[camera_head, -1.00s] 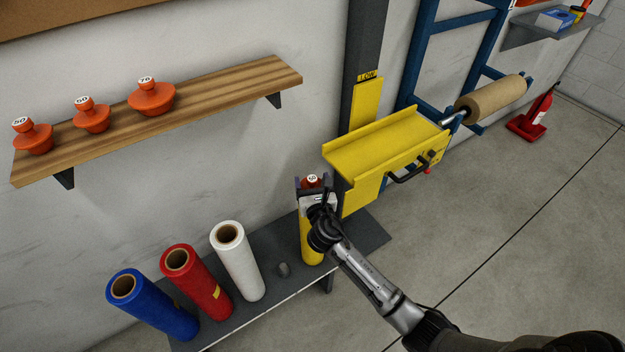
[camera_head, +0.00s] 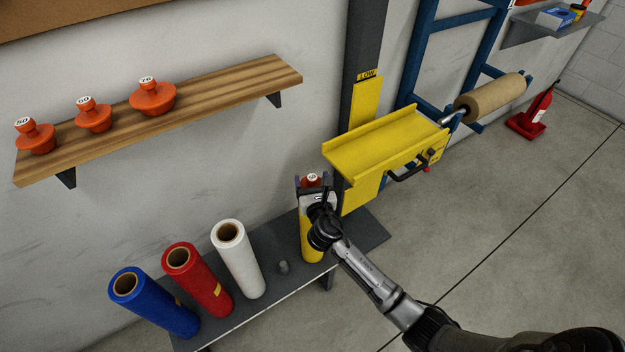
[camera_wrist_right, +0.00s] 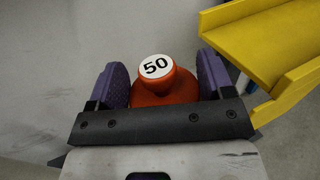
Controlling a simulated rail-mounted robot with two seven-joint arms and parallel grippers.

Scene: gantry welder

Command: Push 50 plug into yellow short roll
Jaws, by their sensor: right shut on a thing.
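The yellow short roll (camera_head: 312,243) stands upright on the dark bench below the yellow bracket. My right gripper (camera_head: 313,183) is at the top of this roll. Its purple-padded fingers are on both sides of an orange plug marked 50 (camera_wrist_right: 156,67), shut on it; the plug also shows in the head view (camera_head: 312,179). The plug's lower part is hidden by the gripper, so I cannot tell how deep it sits in the roll. Another orange plug marked 50 (camera_head: 36,137) stands on the wooden shelf. My left gripper is not in view.
The bench (camera_head: 275,240) also carries blue (camera_head: 152,303), red (camera_head: 200,283) and white (camera_head: 240,262) rolls and a small grey lump. The yellow tray (camera_head: 385,145) is close beside the right gripper.

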